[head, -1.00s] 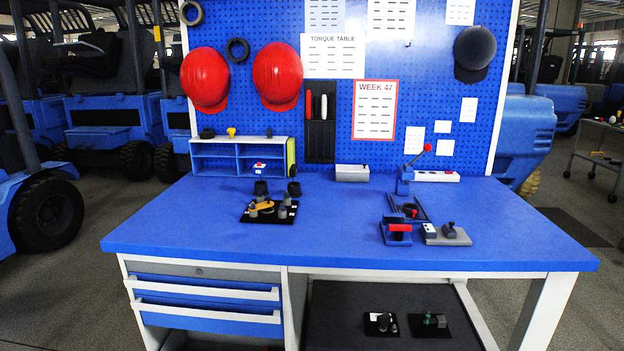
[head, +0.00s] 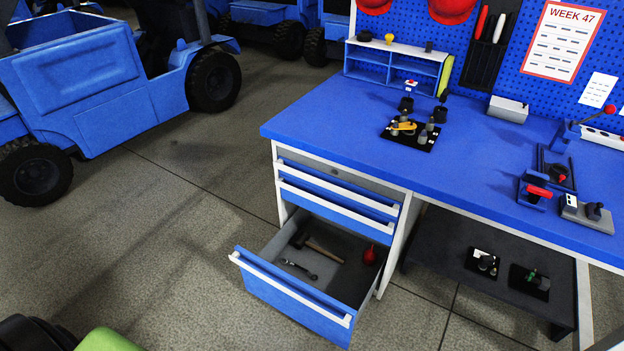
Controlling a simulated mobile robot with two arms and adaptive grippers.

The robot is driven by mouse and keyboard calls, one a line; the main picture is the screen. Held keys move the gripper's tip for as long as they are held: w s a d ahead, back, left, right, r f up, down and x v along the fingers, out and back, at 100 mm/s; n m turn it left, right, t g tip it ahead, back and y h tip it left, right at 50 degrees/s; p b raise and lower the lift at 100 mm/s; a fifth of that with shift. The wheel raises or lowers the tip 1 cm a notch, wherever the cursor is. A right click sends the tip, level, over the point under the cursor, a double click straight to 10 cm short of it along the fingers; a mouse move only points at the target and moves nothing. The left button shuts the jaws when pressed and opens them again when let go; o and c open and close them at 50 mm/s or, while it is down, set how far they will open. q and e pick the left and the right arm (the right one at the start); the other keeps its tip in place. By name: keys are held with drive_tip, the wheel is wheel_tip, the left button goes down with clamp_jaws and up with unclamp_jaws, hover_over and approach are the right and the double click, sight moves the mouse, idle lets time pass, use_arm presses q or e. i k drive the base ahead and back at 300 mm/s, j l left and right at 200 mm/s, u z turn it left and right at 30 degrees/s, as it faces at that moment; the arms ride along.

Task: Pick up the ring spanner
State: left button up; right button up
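A small dark metal spanner (head: 299,270) lies flat on the floor of an open drawer (head: 291,289) in the head view; its end shapes are too small to make out clearly. The drawer is the lowest one of the blue workbench and is pulled out towards me. Neither of my grippers is in view.
A hammer (head: 318,246) and a red object (head: 370,254) also lie in the drawer. Two closed drawers (head: 335,190) sit above it. The blue bench top (head: 330,115) carries several fixtures. A dark lower shelf (head: 450,262) stands to the right. The floor left of the drawer is clear.

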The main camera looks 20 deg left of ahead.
sight(295, 266)
drive_tip(key=u, duration=1)
